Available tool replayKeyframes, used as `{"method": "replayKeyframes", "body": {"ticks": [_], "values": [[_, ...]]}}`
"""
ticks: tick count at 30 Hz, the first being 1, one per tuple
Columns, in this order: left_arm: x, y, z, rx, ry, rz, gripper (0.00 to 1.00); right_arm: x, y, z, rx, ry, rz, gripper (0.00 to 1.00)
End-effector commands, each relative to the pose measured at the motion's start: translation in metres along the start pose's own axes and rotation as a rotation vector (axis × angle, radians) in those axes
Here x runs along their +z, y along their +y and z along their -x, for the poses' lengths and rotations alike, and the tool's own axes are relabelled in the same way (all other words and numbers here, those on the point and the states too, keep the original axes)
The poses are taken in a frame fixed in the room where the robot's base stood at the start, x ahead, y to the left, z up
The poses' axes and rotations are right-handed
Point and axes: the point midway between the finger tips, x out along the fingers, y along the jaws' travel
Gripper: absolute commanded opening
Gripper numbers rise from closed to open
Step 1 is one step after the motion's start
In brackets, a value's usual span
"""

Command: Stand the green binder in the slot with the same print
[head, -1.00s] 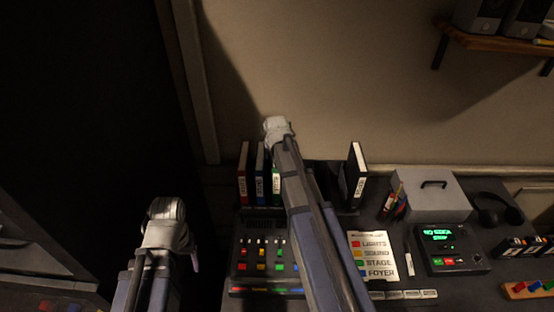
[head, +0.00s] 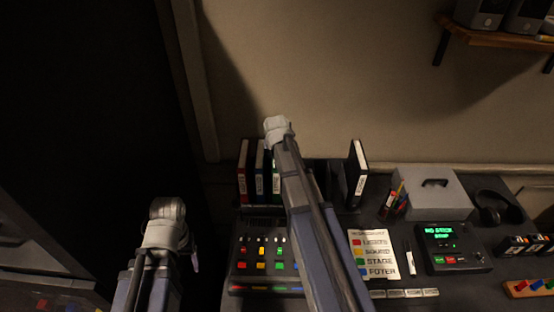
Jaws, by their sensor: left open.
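The green binder (head: 276,183) shows as a narrow strip with a pale label, just right of two other binders in the desk rack. My right arm covers its right side, so I cannot tell how it sits in its slot or whether anything holds it. The slot prints are too small or hidden. My right arm reaches up in front of the rack, and its gripper is hidden behind the arm. My left gripper (head: 195,262) is low at the left, mostly behind its own arm, open and apart from the binders.
A red binder (head: 243,175) and a blue binder (head: 260,175) stand at the rack's left, a black-and-white one (head: 357,175) at its right.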

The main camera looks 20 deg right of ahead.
Motion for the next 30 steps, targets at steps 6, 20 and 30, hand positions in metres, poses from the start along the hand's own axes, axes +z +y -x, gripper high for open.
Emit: {"method": "replayKeyframes", "body": {"ticks": [6,20,30], "values": [[0.0,0.0,0.0001,0.0,0.0,0.0,0.72,-0.0002,-0.0001,0.0001,0.0,0.001,0.0,0.0],[-0.0002,0.0003,-0.0033,0.0,0.0,0.0,0.72,0.0011,0.0,-0.003,0.0,0.001,0.0,0.0],[-0.0003,0.0005,-0.0054,0.0,0.0,0.0,0.72,0.0019,0.0,-0.005,0.0,0.001,0.0,0.42]]}}
